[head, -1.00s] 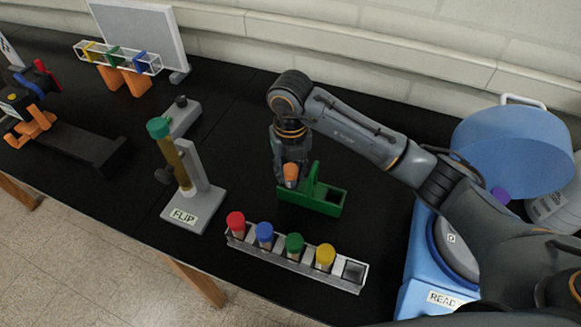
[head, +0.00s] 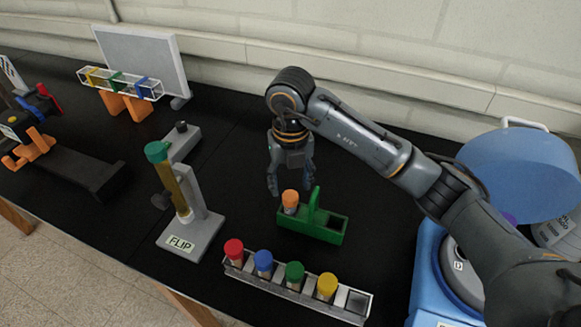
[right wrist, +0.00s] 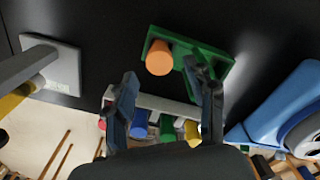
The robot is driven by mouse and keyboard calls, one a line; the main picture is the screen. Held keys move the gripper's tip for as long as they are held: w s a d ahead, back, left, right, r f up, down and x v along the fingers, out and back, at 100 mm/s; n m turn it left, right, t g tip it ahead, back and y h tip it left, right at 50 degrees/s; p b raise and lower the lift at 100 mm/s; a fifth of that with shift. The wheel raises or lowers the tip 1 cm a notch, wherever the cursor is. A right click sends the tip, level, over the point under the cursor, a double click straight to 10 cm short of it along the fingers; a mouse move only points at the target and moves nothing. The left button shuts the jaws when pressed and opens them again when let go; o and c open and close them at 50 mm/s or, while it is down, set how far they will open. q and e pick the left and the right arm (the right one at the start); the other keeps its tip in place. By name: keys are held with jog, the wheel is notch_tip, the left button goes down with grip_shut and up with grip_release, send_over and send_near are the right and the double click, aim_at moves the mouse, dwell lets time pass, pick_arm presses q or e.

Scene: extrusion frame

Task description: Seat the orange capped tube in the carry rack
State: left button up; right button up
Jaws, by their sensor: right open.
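The orange capped tube (head: 290,199) stands upright in the left compartment of the green carry rack (head: 322,238). Only its orange cap and a little of its body show above the rack. The rack's right compartment looks empty. My right gripper (head: 291,187) is open and empty, just above and behind the tube, apart from it. In the right wrist view the open fingers (right wrist: 165,95) are in front of the rack (right wrist: 212,55), with the orange cap (right wrist: 159,58) beyond their tips. My left gripper is not in view.
A grey rack (head: 295,285) with red, blue, green and yellow capped tubes and an empty right slot stands in front. The FLIP stand (head: 195,235) with a green-capped tube is at left. A blue machine (head: 425,265) stands at right.

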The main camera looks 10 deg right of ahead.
notch_tip(320, 180, up, 7)
jog(key=shift+b, duration=0.3)
dwell(0.5)
